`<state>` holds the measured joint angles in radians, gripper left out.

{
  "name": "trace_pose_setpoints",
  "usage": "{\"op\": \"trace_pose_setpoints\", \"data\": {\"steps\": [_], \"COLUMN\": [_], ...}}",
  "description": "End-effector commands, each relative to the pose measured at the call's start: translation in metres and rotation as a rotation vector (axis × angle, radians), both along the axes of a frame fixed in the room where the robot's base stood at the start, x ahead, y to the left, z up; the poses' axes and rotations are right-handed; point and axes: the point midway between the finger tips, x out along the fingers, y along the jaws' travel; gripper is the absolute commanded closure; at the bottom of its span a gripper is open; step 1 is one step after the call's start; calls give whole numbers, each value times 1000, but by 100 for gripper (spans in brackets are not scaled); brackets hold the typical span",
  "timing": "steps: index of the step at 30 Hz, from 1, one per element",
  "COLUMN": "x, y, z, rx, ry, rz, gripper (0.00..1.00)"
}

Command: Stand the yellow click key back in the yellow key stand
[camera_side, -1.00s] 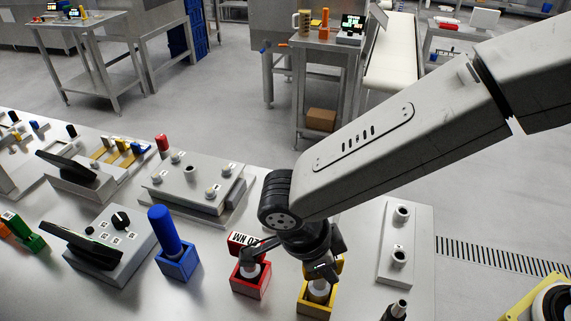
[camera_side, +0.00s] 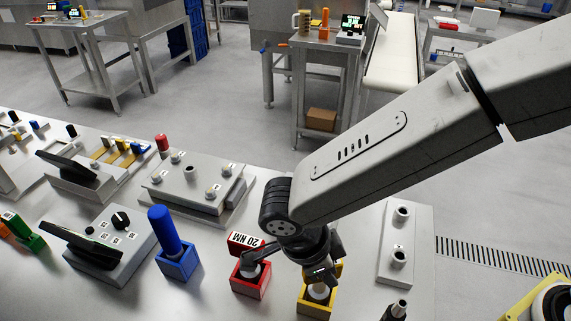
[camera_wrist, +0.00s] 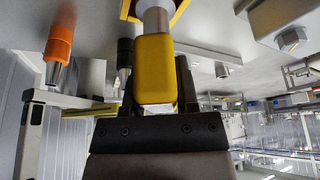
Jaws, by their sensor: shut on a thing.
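The yellow click key (camera_wrist: 155,65) is between my gripper's fingers (camera_wrist: 155,85), its yellow handle filling the middle of the wrist view. Its pale shaft points away from my gripper toward the yellow key stand (camera_wrist: 183,12). In the side view the yellow key stand (camera_side: 316,310) is an open-topped box near the front edge of the picture. My gripper (camera_side: 320,270) is shut on the key right above it. The key's shaft end (camera_side: 318,292) shows at the stand's opening. How deep it sits is hidden.
A red stand (camera_side: 250,283) with a red-labelled key (camera_side: 245,241) stands close to the left of my gripper. A blue handle stands in a blue stand (camera_side: 178,266) farther left. A grey plate with sockets (camera_side: 394,228) lies to the right.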

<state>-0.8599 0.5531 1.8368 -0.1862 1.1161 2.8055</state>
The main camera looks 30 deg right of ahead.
Motion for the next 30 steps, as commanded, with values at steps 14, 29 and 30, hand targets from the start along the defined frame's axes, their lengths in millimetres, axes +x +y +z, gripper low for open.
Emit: {"op": "trace_pose_setpoints", "data": {"steps": [14,29,30], "x": [0,1,1], "y": [0,3,4], "z": [0,6,9], "rx": [1,3,2], "ry": [0,-2,-1], "rz": [0,0,0], "gripper": [21,21,21]}}
